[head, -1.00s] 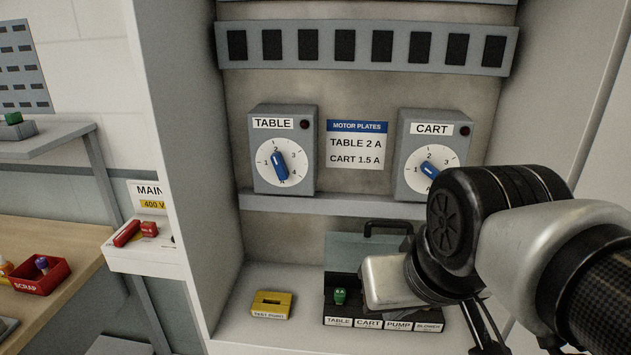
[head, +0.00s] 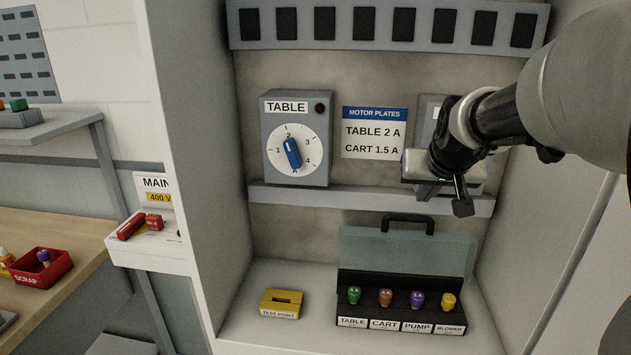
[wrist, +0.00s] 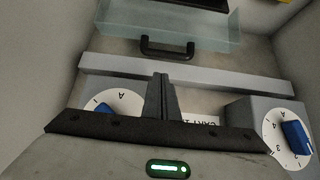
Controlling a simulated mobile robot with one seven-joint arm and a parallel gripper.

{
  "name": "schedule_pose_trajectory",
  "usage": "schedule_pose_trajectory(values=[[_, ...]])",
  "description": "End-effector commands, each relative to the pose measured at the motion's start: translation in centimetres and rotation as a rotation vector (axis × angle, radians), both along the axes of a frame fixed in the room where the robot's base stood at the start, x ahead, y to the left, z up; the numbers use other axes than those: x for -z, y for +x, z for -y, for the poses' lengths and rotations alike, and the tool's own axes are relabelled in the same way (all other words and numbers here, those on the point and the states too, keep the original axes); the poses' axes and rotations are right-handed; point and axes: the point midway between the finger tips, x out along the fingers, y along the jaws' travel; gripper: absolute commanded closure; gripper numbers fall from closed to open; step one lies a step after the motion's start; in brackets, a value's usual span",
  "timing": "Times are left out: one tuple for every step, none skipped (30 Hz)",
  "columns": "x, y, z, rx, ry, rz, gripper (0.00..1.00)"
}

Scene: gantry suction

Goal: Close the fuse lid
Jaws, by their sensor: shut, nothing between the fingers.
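The fuse lid (head: 405,252) is a translucent teal panel with a dark handle (head: 408,218) on its top edge. It stands open, raised behind the black fuse box (head: 345,312). The lid also shows in the wrist view (wrist: 215,28), with its handle (wrist: 167,56). Several coloured fuses sit in the box, above labels TABLE, CART, PUMP and BLOWER. My gripper (head: 463,205) is shut and empty. It is in front of the CART dial box, above and to the right of the lid handle and apart from it. The fingers show in the wrist view (wrist: 161,95).
A grey shelf ledge (head: 350,198) runs above the lid and carries the TABLE dial box (head: 297,110). A yellow test point block (head: 282,303) lies left of the fuse box. Cabinet walls close in on both sides. The floor between block and box is clear.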

Motion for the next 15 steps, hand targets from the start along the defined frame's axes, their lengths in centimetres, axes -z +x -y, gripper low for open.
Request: schedule_pose_trajectory(values=[[0.3, 0.3, 0.1, -0.001, 0.0, -0.002, 1.0], [0.6, 0.6, 0.1, -0.001, 0.0, -0.002, 1.0], [1.0, 0.9, 0.2, -0.001, 0.0, -0.002, 1.0], [1.3, 1.2, 0.2, -0.001, 0.0, -0.003, 1.0], [1.8, 1.5, 0.3, -0.001, 0.0, -0.005, 1.0], [2.3, 2.0, 0.4, -0.001, 0.0, -0.004, 1.0], [2.8, 2.4, 0.4, -0.002, 0.0, -0.005, 1.0], [3.2, 2.7, 0.5, -0.002, 0.0, -0.005, 1.0], [3.8, 3.2, 0.6, -0.002, 0.001, -0.006, 1.0], [4.2, 3.6, 0.7, -0.002, 0.001, -0.006, 1.0], [4.6, 4.0, 0.7, -0.002, 0.0, -0.005, 1.0], [5.0, 4.4, 0.8, -0.002, 0.0, -0.004, 1.0], [5.4, 4.7, 0.9, -0.001, 0.001, -0.005, 1.0], [5.7, 5.0, 0.9, -0.001, 0.001, -0.003, 1.0], [6.0, 5.4, 1.0, -0.001, 0.001, -0.003, 1.0]])
